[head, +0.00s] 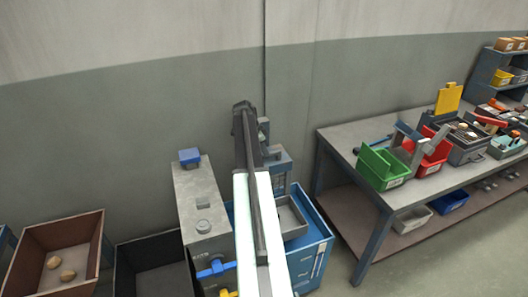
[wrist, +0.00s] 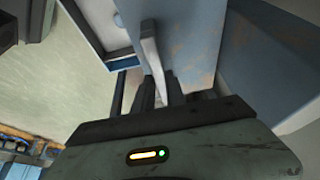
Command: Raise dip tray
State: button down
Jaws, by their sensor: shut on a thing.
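The dip tray seems to be the grey, shallow, open tray (head: 293,217) on the blue cabinet (head: 312,258), just right of my arm in the head view. In the wrist view, my gripper (wrist: 173,90) is shut on a light grey lever (wrist: 151,48) beside a worn blue housing (wrist: 180,35). The fingers are dark and partly hidden by the gripper body. In the head view my arm hides the gripper and the lever. A pale panel with a blue edge (wrist: 122,63) shows left of the lever; I cannot tell whether it is the tray.
A grey machine block (head: 195,190) with a blue knob (head: 190,157) stands close left of my arm. A brown bin (head: 85,232) with lumps and a dark bin (head: 150,262) are further left. A workbench (head: 345,140) with coloured bins stands right, with floor between.

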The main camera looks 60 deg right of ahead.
jog(key=shift+w+d+r, duration=0.1)
jog(key=shift+w, duration=0.05)
jog(key=c, duration=1.4)
grip_release()
jog(key=shift+o, duration=0.2)
jog(key=p+v, duration=0.6)
jog(key=v, duration=0.1)
jog(key=shift+r+p, duration=0.1)
jog(key=shift+p, duration=0.25)
jog(key=shift+w+a+r+p, duration=0.1)
jog(key=shift+a+r+p, duration=0.15)
jog(key=shift+r+p, duration=0.1)
jog(key=shift+f, duration=0.1)
